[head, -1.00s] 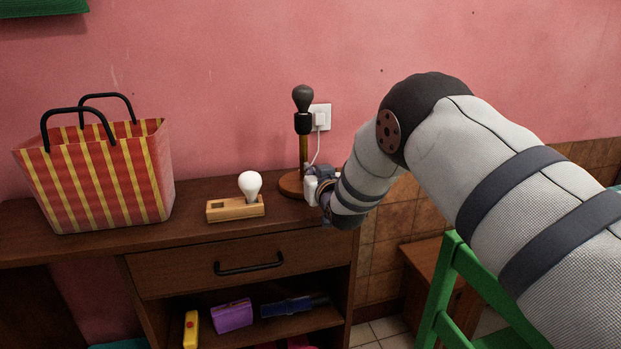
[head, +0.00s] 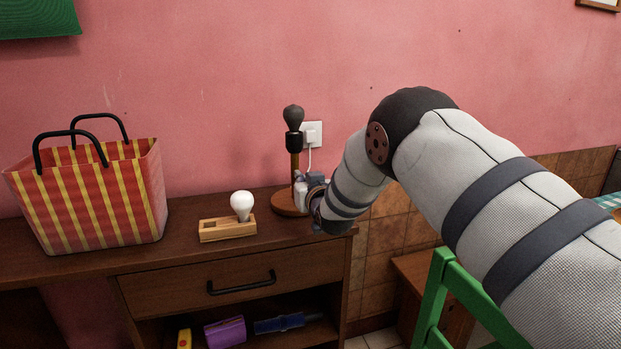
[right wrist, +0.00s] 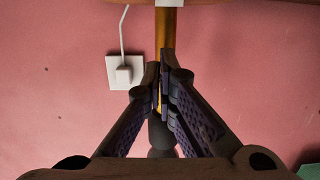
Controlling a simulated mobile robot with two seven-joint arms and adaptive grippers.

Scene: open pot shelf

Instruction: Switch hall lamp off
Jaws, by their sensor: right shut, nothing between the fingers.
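The lamp (head: 294,140) stands on the right end of the cabinet top, with a dark, unlit grey bulb, a brass-coloured stem and a round wooden base. My right gripper (head: 299,190) is at the lower stem in the head view, partly hidden by my wrist. In the right wrist view my right gripper (right wrist: 162,75) is shut and empty, its fingertips overlapping the lamp stem (right wrist: 168,30); I cannot tell whether they touch it. The lamp appears upside down there. A white part borders the stem at the top edge. My left gripper is not in view.
A wall plate with a plug and white cord (head: 311,133) is behind the lamp. A white bulb (head: 242,205) stands in a wooden holder (head: 228,230). A striped basket (head: 90,200) is at the left. A green chair (head: 433,295) stands below my right arm.

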